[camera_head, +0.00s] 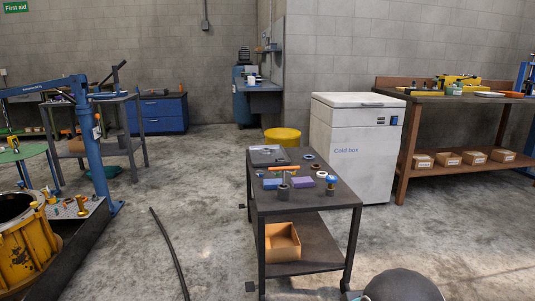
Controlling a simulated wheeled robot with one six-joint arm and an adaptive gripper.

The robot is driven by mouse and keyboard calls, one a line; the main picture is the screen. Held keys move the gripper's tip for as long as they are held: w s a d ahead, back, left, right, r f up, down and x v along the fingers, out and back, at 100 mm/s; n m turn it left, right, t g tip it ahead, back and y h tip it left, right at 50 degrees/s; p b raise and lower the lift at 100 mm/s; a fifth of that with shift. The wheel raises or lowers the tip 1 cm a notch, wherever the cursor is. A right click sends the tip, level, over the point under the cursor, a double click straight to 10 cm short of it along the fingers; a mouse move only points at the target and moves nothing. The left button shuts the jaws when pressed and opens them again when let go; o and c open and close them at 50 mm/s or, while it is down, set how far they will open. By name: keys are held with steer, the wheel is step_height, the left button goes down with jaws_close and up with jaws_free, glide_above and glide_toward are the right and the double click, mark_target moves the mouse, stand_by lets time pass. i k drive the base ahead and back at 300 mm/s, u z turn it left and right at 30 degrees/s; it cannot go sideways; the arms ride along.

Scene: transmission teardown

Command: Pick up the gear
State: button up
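I cannot pick out the gear for certain at this distance. Small round parts lie on the dark cart (268,207) in front of me: a dark ring (308,156) near the back edge and a pale-centred ring (321,174) nearer the right side. My gripper is not in view; a dark rounded part at the lower right edge looks like my own arm.
The cart also holds blue and purple blocks (302,182), an orange-handled tool (283,168) and a dark flat case (269,155). A cardboard box (282,242) sits on its lower shelf. A white cold box (352,148) stands behind. A black cable (170,255) crosses the floor.

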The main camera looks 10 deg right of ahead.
mark_target(265, 152)
steer(key=z, duration=0.6)
steer(key=k, duration=1)
steer(key=z, duration=1.3)
steer(key=i, duration=2.1)
steer(key=u, duration=0.3)
steer(key=i, duration=2.35)
steer(key=u, duration=0.65)
steer(key=i, duration=2.05)
steer(key=u, duration=1.85)
steer(key=i, duration=0.85)
steer(key=u, duration=1.7)
steer(key=i, duration=1.4)
steer(key=u, duration=0.35)
